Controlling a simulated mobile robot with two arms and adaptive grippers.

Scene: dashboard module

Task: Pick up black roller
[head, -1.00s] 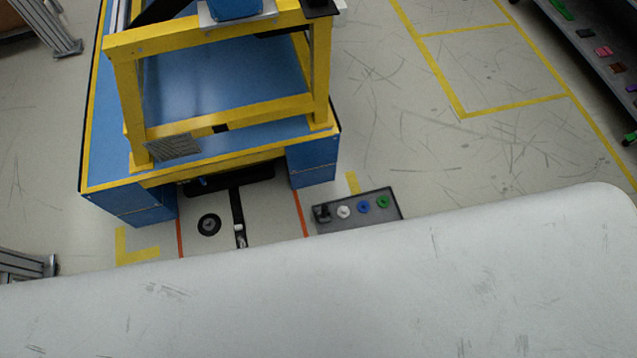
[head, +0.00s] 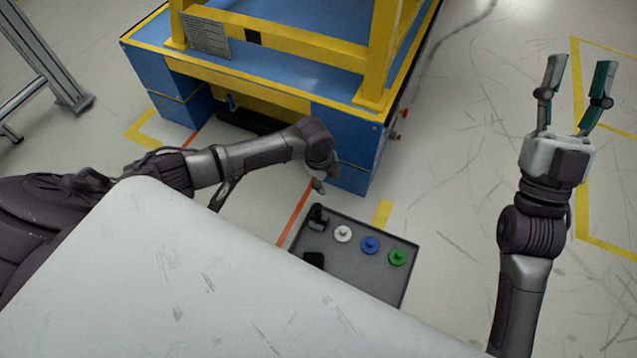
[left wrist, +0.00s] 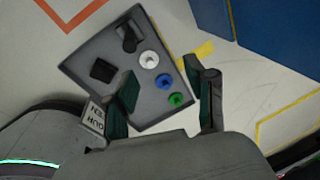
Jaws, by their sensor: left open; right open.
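Two black things lie in the grey tray (head: 350,273). One is a dark piece with a raised rounded part (head: 318,216) in the far left corner, also in the left wrist view (left wrist: 130,36). The other is a flat black block (head: 313,260), also in the left wrist view (left wrist: 103,70). I cannot tell surely which is the roller. My left gripper (head: 319,184) is above the tray's far left edge; the left wrist view shows its fingers (left wrist: 166,98) apart, nothing between them held. My right gripper (head: 580,66) is open and empty, raised at the right.
White (head: 343,234), blue (head: 370,245) and green (head: 397,257) round pieces sit in a row in the tray. A blue and yellow workstation (head: 270,75) stands behind. A pale surface (head: 200,290) fills the front. The floor right of the tray is free.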

